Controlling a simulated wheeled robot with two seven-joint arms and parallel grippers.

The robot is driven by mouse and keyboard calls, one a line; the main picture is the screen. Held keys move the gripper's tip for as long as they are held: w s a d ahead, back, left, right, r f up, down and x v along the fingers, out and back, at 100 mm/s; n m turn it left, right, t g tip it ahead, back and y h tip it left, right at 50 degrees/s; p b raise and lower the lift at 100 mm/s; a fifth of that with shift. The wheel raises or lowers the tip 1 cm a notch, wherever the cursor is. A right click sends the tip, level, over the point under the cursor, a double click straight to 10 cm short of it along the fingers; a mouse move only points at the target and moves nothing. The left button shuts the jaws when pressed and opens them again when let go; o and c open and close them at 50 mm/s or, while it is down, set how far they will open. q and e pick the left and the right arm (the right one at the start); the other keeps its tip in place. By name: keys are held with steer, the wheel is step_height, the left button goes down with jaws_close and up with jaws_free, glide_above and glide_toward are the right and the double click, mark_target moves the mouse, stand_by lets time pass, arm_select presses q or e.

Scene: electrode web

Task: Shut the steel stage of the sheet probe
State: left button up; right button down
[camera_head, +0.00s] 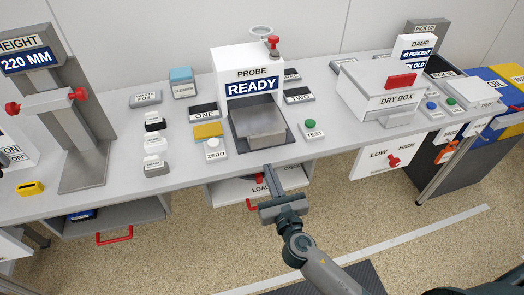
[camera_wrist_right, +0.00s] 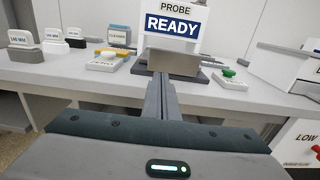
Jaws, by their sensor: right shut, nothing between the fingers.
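The sheet probe (camera_head: 246,68) is a white housing with a blue READY screen; it also shows in the right wrist view (camera_wrist_right: 195,24). Its steel stage (camera_head: 260,128) is a grey metal block that sticks out from the front of the housing over a dark base plate. In the right wrist view the stage (camera_wrist_right: 173,63) shows its flat front face. My right gripper (camera_head: 270,168) is shut and empty, its fingers pointing at the stage from just in front of the bench edge. In the right wrist view the fingertips (camera_wrist_right: 158,80) overlap the stage's lower front; contact cannot be told. My left gripper is not in view.
A ZERO button box (camera_head: 215,149) and yellow block (camera_head: 208,130) stand left of the stage, a TEST button box (camera_head: 311,130) right. Below the bench edge is a drawer with a red handle (camera_head: 254,204). The dry box (camera_head: 385,90) stands further right.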

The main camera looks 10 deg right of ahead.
mark_target(259, 145)
steer(key=w+p, duration=0.1)
steer(key=w, duration=0.7)
steer(key=shift+w+a, duration=0.15)
steer(key=w, duration=0.5)
steer(key=shift+w+a, duration=0.1)
steer(key=shift+f, duration=0.1)
stand_by(0.3)
